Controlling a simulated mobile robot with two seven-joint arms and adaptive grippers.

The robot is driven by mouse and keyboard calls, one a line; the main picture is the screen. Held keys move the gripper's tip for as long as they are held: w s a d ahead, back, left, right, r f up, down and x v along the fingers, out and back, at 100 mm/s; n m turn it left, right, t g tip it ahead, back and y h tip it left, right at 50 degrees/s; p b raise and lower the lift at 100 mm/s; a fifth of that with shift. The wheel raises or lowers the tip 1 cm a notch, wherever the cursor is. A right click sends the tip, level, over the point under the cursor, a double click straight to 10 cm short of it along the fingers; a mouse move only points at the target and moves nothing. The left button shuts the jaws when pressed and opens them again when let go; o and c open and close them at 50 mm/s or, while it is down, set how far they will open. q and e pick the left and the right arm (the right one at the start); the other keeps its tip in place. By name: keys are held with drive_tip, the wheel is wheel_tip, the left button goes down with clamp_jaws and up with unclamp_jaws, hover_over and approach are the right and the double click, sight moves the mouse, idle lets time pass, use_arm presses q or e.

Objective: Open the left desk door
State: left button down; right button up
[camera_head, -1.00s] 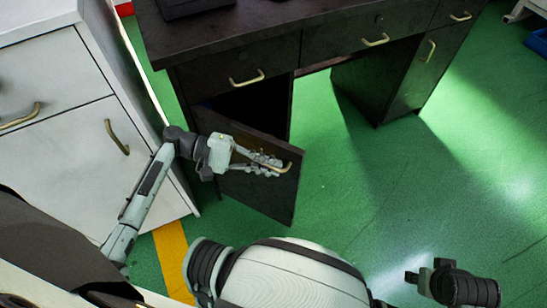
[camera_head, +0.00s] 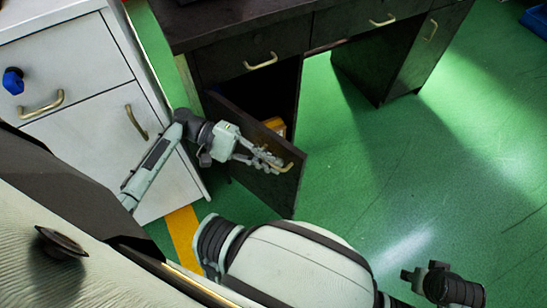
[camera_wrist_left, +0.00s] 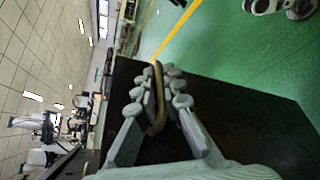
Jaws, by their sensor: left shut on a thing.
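The left desk door (camera_head: 262,180) is a dark panel under the left end of the black desk (camera_head: 230,25). It stands partly open, and a gap shows the dark inside. Its brass handle (camera_head: 288,167) is near the free edge. My left gripper (camera_head: 270,162) is shut on this handle. In the left wrist view, the fingers of my left gripper (camera_wrist_left: 160,95) close around the curved handle (camera_wrist_left: 158,110), with the door panel (camera_wrist_left: 250,120) behind. My right gripper (camera_head: 420,277) is at the lower right, away from the desk; its jaw state is unclear.
An orange-yellow object (camera_head: 276,126) shows inside the cabinet. A white cabinet (camera_head: 75,90) with brass handles stands close on the left, a blue item on its drawer front. The green floor (camera_head: 390,180) right of the door is clear.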

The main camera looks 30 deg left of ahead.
idle(0.4)
use_arm(q)
drive_tip(key=c, duration=1.9)
unclamp_jaws()
wheel_tip(320, 180, up, 10)
drive_tip(key=shift+r, duration=0.1)
